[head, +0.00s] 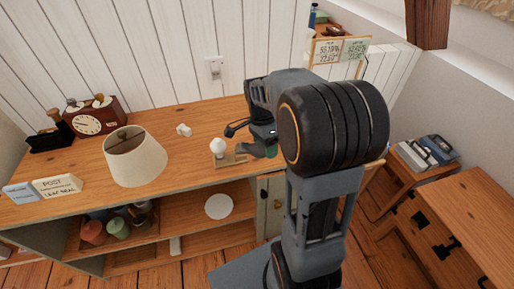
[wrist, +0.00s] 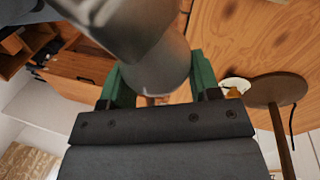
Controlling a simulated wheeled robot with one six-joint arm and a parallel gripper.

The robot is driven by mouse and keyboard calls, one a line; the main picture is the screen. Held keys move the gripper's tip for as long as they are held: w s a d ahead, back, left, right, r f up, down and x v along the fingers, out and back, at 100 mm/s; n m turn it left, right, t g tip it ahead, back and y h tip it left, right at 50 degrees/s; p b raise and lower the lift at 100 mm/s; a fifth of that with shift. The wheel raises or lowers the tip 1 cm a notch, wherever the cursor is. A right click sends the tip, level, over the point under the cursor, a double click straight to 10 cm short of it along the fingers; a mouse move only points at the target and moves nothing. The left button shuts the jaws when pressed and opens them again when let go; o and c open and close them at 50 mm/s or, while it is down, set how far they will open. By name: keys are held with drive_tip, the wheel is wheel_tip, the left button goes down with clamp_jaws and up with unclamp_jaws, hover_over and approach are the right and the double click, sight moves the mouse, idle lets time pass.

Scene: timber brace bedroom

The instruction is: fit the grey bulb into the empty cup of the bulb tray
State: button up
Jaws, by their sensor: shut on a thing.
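The bulb tray (head: 230,161) is a small wooden piece on the cabinet top, just left of my gripper in the head view. A white bulb (head: 218,146) stands upright at its left end. The empty cup cannot be made out, as my gripper (head: 264,148) covers the tray's right side. In the wrist view, my gripper (wrist: 160,85) has its green fingers on either side of the grey bulb (wrist: 160,66) and is shut on it. The bulb's lower end is hidden there. I cannot tell whether the bulb touches the tray.
A wall socket (head: 214,68) is behind. A side table (head: 425,170) stands right. The top between lamp and tray is mostly clear.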

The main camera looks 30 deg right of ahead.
drive_tip(key=w+d+f, duration=0.1)
drive_tip(key=w, duration=0.1)
drive_tip(key=w+f, duration=0.2)
drive_tip(key=w+d+f, duration=0.1)
drive_tip(key=w+f, duration=0.1)
drive_tip(key=shift+w+d+f, duration=0.25)
drive_tip(key=shift+w+d, duration=0.05)
drive_tip(key=shift+w+d+f, duration=0.15)
drive_tip(key=shift+w+f, duration=0.25)
drive_tip(key=shift+f, duration=0.2)
drive_tip(key=f, duration=0.1)
drive_tip(key=w+f, duration=0.1)
drive_tip(key=shift+d+f, duration=0.2)
drive_tip(key=shift+f, duration=0.6)
drive_tip(key=shift+s+f, duration=0.1)
drive_tip(key=shift+f, duration=0.05)
drive_tip(key=shift+f, duration=0.15)
drive_tip(key=o, duration=1)
